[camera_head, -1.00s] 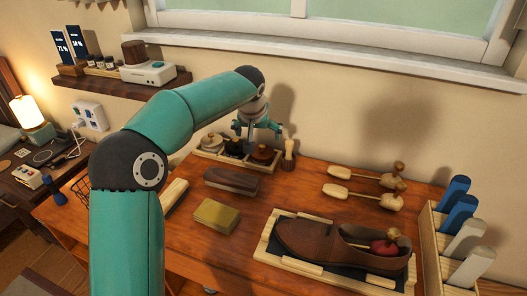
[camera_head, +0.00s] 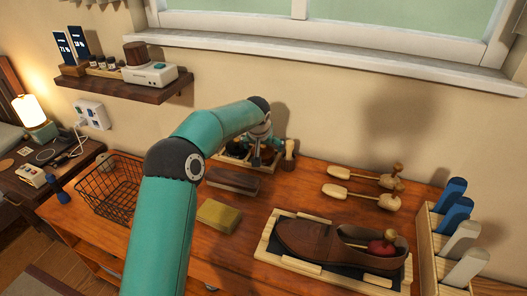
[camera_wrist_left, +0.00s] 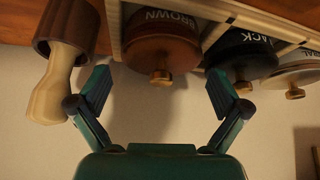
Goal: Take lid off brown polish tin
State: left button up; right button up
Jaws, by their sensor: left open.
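The brown polish tin (camera_wrist_left: 160,48), labelled BROWN, sits in a compartment of a pale wooden tray (camera_wrist_left: 210,32) in the left wrist view. Its brown lid has a brass knob (camera_wrist_left: 160,78) and is on the tin. My left gripper (camera_wrist_left: 160,90) is open, with one finger on each side of the knob, touching neither knob nor lid as far as I can tell. In the head view my left gripper (camera_head: 265,152) is over the tray's right end and largely hides the brown tin. My right gripper is not in view.
A black tin (camera_wrist_left: 240,58) and a pale tin (camera_wrist_left: 290,78) stand beside the brown one. A wooden-handled brush in a brown cup (camera_wrist_left: 82,25) stands close on the other side. Brushes, a yellow block (camera_head: 218,215) and a shoe (camera_head: 310,242) lie nearer on the table.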

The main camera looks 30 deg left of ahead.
pick_arm(q)
jog(key=c, duration=0.8)
jog(key=shift+r, duration=0.1)
